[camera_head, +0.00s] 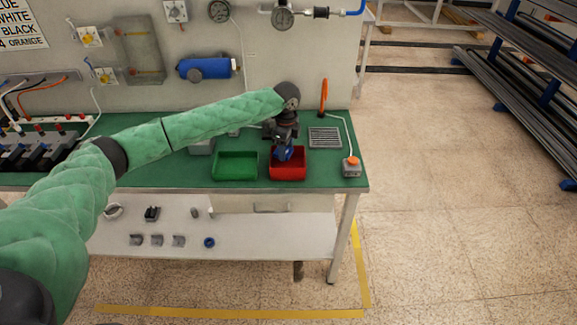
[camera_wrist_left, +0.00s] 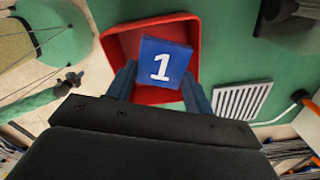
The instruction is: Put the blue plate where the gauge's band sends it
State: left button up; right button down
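The blue plate, marked with a white 1, is between my left gripper's fingers in the left wrist view (camera_wrist_left: 163,63). In the head view the plate (camera_head: 283,153) shows small and blue under my left gripper (camera_head: 284,147), over the red tray (camera_head: 288,176). The fingers appear closed on its two sides. The red tray's rim also shows around the plate in the wrist view (camera_wrist_left: 198,30). A green tray (camera_head: 235,178) stands just left of the red one. A round gauge (camera_head: 283,18) is on the wall pipe; its needle and band are too small to read. My right gripper is out of view.
A second dial (camera_head: 219,11) and a partly cut-off sign (camera_head: 20,25) with colour words are on the wall. Right of the red tray are a grey slotted grille (camera_head: 325,138) and an orange-button box (camera_head: 351,167). A lower shelf (camera_head: 270,238) holds small parts.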

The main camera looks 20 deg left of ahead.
pick_arm(q)
jog(key=o, duration=0.4)
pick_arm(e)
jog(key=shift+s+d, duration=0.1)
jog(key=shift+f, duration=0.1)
pick_arm(q)
jog(key=shift+r, duration=0.25)
notch_tip(320, 180, up, 6)
jog(key=b, duration=0.2)
jog(key=shift+r+b, duration=0.15)
jog(key=shift+b, duration=0.15)
jog(key=shift+r, duration=0.5)
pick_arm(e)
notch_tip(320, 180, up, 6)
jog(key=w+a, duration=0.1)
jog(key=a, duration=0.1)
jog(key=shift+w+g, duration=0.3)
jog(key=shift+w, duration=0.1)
